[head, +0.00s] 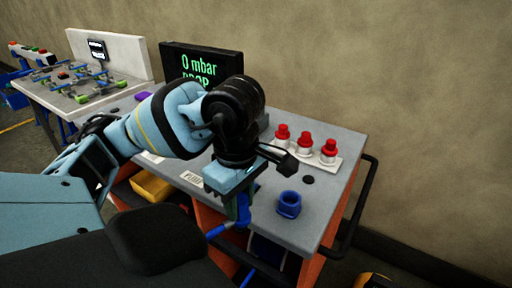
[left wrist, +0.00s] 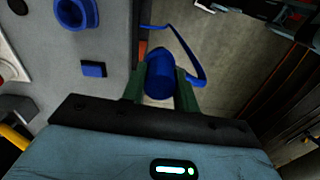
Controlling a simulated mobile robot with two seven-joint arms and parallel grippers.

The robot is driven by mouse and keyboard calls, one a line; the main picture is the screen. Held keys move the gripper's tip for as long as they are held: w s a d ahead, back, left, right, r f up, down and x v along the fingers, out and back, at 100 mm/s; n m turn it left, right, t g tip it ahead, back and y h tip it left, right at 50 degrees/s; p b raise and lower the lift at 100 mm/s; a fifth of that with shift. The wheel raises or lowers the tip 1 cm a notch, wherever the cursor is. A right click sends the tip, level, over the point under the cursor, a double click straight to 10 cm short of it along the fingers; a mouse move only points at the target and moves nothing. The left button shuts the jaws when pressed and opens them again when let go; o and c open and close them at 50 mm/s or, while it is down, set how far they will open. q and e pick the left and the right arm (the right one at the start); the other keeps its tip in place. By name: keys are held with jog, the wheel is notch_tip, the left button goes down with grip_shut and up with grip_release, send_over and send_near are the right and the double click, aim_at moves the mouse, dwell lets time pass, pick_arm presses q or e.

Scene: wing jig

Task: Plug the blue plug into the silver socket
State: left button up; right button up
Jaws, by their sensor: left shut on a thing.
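My left gripper (head: 238,212) hangs by the front edge of the grey-topped cart. Its green fingers are shut on the blue plug (left wrist: 160,76), which shows between them in the left wrist view. A blue hose (left wrist: 190,48) curls away from the plug. In the head view the fingers and arm hide most of the plug, and the hose shows below them. I cannot make out a silver socket in either view. My right gripper is not in view.
A blue ring-shaped holder (head: 289,204) stands on the cart top (head: 318,197) right of the gripper. Several red-capped white fittings (head: 304,143) stand behind it. A black display (head: 200,62) reads "0 mbar DROP". A yellow bin (head: 151,186) sits below the top.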

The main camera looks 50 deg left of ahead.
pick_arm(q)
jog(key=shift+s+r, duration=0.1)
jog(key=shift+s, duration=0.3)
jog(key=shift+r, duration=0.1)
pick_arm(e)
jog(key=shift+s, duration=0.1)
